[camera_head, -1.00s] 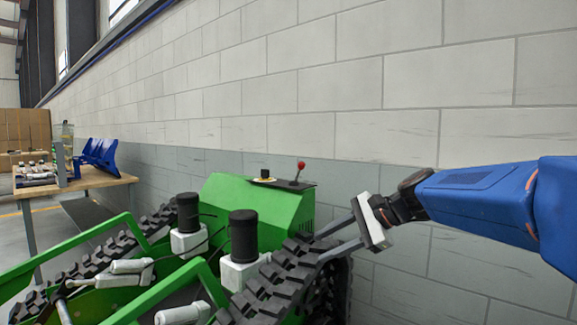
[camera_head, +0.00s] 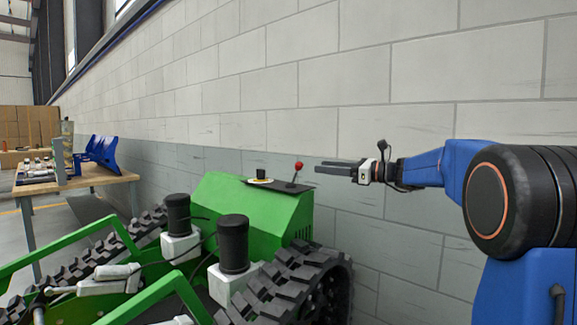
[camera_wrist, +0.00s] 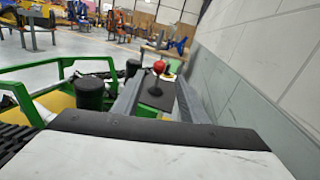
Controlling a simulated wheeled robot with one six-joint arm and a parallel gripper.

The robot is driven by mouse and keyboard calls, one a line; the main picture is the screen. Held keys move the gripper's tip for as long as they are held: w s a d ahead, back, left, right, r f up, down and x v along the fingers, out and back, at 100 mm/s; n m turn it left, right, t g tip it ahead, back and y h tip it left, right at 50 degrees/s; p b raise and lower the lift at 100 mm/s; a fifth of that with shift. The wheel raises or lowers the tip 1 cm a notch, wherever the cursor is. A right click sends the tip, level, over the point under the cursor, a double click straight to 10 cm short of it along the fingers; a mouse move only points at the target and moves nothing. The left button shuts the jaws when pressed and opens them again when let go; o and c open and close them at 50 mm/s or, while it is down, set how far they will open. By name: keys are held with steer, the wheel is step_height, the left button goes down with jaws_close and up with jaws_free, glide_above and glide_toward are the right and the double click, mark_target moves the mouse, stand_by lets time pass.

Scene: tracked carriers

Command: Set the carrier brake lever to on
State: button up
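The brake lever (camera_head: 295,173) is a short dark stick with a red ball knob on a black plate (camera_head: 280,186), on top of the green carrier (camera_head: 252,212). In the head view it tilts slightly to the right. My gripper (camera_head: 318,167) is just right of the knob at about its height, with its fingers pointing left toward it. In the wrist view the red knob (camera_wrist: 159,67) shows between the two grey fingers (camera_wrist: 155,90), which are apart. The fingers do not appear closed on it. The lever's foot shows on the plate.
A yellow and black button (camera_head: 260,176) sits left of the lever on the plate. The carrier has black tracks (camera_head: 300,278) and black cylinders (camera_head: 233,243). A block wall (camera_head: 400,90) runs close behind. A wooden table (camera_head: 75,183) with parts stands at the left.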

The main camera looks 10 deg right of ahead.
steer(key=x, duration=1.4)
steer(key=shift+w+a, duration=0.15)
jaws_close()
